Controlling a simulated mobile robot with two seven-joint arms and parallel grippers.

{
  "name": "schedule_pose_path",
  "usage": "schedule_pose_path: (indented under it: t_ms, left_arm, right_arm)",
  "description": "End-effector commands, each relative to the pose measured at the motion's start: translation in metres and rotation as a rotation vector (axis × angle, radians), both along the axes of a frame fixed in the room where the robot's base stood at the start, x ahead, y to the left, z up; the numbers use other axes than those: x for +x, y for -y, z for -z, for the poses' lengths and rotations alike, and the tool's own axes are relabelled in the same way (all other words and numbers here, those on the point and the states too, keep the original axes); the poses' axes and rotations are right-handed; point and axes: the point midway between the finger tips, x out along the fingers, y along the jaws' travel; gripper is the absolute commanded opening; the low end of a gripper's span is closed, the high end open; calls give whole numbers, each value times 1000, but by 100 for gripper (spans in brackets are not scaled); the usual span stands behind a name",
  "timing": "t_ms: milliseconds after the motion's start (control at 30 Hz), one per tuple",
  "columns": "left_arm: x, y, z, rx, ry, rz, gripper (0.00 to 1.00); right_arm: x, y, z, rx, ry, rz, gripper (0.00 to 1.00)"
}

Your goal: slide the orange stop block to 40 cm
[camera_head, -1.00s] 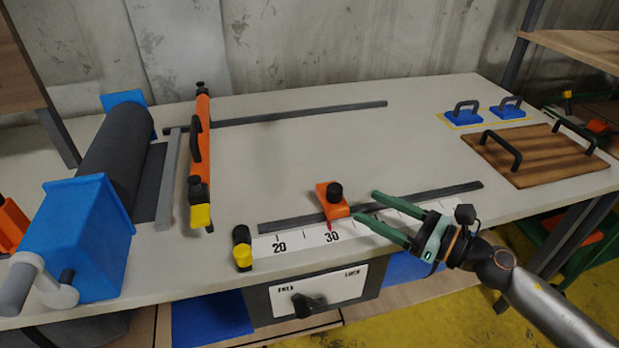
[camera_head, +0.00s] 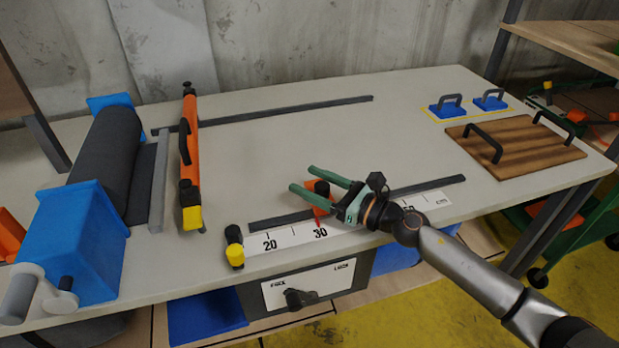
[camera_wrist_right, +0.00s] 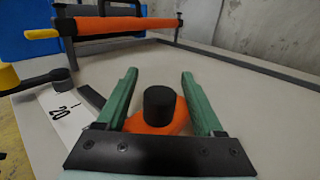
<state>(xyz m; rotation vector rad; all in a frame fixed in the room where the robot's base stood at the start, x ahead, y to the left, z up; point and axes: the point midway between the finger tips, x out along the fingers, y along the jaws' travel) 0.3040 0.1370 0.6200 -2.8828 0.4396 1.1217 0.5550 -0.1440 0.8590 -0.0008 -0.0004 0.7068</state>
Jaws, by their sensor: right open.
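The orange stop block (camera_head: 314,198) with its black knob (camera_head: 321,188) sits on the dark front rail (camera_head: 283,219), by the 30 mark of the white scale (camera_head: 287,236). My right gripper (camera_head: 301,180) is open, with its green fingers on either side of the knob. In the right wrist view, the knob (camera_wrist_right: 159,104) stands between the two fingers (camera_wrist_right: 157,79), with gaps on both sides, and the orange body (camera_wrist_right: 158,127) shows below it. The arm hides part of the scale to the right of 30. My left gripper is not in view.
A panel with a dark lever (camera_head: 297,298) is under the front edge. An orange bar (camera_head: 188,150) and a blue-ended roller (camera_head: 76,240) stand at left. A wooden board (camera_head: 520,150) and blue handled pads (camera_head: 447,107) lie at right. The middle tabletop is clear.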

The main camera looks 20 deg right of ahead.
Motion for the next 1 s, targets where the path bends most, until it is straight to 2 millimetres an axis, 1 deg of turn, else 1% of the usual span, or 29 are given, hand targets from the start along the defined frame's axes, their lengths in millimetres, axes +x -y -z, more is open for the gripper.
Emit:
schedule_pose_path:
  t_ms: [100, 367, 900, 967, 1000]
  left_arm:
    - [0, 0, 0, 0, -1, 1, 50]
    - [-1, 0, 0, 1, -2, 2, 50]
    - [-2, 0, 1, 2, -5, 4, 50]
    - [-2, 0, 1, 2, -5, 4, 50]
    - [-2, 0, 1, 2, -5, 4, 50]
  right_arm:
    - [4, -3, 0, 0, 0, 0, 69]
    - [4, -4, 0, 0, 0, 0, 69]
    - [4, -4, 0, -1, -1, -1, 8]
    - [4, -4, 0, -1, -1, -1, 2]
    - [4, -4, 0, -1, -1, -1, 0]
